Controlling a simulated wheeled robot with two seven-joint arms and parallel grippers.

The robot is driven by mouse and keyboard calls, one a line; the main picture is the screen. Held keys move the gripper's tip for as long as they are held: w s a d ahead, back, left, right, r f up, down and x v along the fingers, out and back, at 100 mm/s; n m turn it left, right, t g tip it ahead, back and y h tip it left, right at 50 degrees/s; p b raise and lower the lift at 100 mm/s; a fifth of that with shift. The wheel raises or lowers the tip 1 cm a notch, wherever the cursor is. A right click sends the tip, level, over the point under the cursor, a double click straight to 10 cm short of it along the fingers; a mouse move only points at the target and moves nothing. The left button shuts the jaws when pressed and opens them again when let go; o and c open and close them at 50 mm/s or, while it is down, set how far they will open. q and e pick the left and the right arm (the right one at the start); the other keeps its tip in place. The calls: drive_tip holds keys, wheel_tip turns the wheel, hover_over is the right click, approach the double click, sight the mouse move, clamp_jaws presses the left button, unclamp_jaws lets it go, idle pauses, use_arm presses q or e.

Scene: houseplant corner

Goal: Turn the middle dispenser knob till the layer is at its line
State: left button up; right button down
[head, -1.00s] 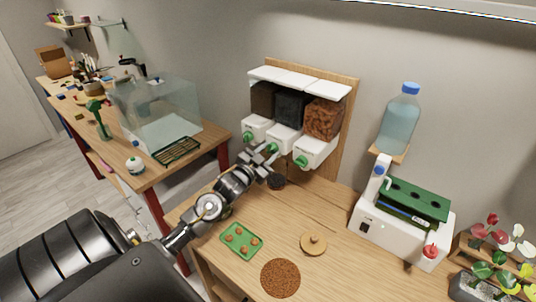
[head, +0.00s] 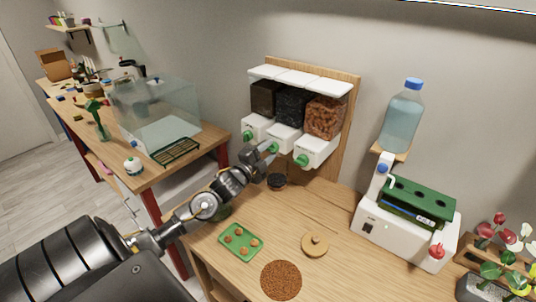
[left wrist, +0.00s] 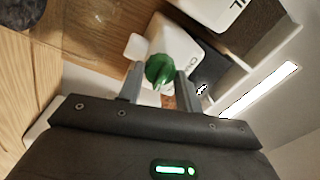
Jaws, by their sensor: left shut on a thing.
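The dispenser (head: 303,74) hangs on a wooden wall board, with dark brown, black and orange-brown fills in three bins. My left gripper (head: 266,150) is at the middle spout, shut on the green middle knob (head: 274,147). In the left wrist view the knob (left wrist: 159,70) sits between the two fingertips. The left knob (head: 248,136) and right knob (head: 302,160) are free. A small round vessel with dark contents (head: 277,181) stands on the table below the middle spout. Its line and layer height are too small to tell. My right gripper is not in view.
On the wooden table lie a green tray (head: 240,254) with several brown balls, a wooden lid (head: 315,244) and a brown round mat (head: 281,279). A white machine (head: 390,238) with a water bottle (head: 402,115) stands right. A glass tank (head: 155,110) stands left.

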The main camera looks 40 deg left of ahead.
use_arm(q)
drive_tip(key=shift+m, duration=0.7)
drive_tip(key=o, duration=1)
drive_tip(key=s+b, duration=0.3)
drive_tip(key=s, duration=0.7)
drive_tip(key=shift+s+f, duration=0.4)
drive_tip(key=shift+d, duration=0.1)
